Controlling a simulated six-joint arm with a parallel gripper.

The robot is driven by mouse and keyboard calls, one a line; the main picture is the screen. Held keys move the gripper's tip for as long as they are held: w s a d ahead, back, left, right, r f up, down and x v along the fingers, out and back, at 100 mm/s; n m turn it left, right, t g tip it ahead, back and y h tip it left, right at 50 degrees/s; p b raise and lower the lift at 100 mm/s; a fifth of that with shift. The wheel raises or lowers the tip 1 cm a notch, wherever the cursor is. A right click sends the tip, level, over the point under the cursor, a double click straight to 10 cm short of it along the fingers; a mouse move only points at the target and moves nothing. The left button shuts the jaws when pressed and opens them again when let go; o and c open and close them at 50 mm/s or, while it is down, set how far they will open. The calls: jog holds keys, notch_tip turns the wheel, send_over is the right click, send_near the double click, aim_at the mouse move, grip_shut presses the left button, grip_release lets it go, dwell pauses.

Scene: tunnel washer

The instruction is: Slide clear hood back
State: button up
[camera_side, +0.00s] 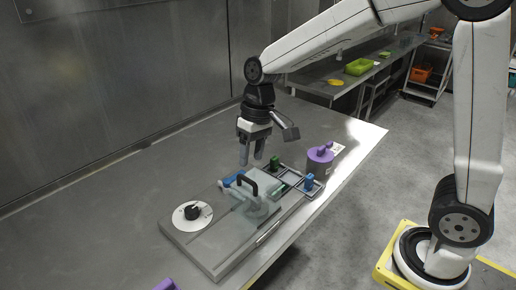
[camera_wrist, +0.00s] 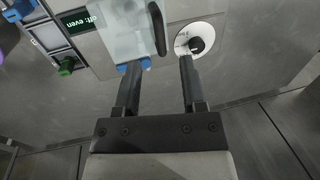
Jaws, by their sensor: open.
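The clear hood (camera_side: 258,208) is a see-through cover on the grey washer panel (camera_side: 205,249), with a black arched handle (camera_side: 246,183) standing up from it. In the wrist view the hood (camera_wrist: 118,32) is at the top, and its black handle (camera_wrist: 157,28) is at the hood's right side. My gripper (camera_side: 251,164) is above the panel's back edge, apart from the handle. In the wrist view its two dark fingers (camera_wrist: 157,62) are spread with nothing held between them. The handle lies ahead of the gap between the fingertips.
A white dial with a black knob (camera_side: 193,212) is at the panel's left. A rack (camera_side: 292,181) with green and blue pieces is at its right, beside a purple weight-like object (camera_side: 320,159). The table (camera_side: 120,200) is clear at left.

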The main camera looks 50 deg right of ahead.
aim_at(248, 179)
jog(key=shift+a+f, duration=0.25)
jog(key=shift+f, duration=1)
jog(key=shift+a+f, duration=0.25)
jog(key=shift+f, duration=0.95)
grip_shut()
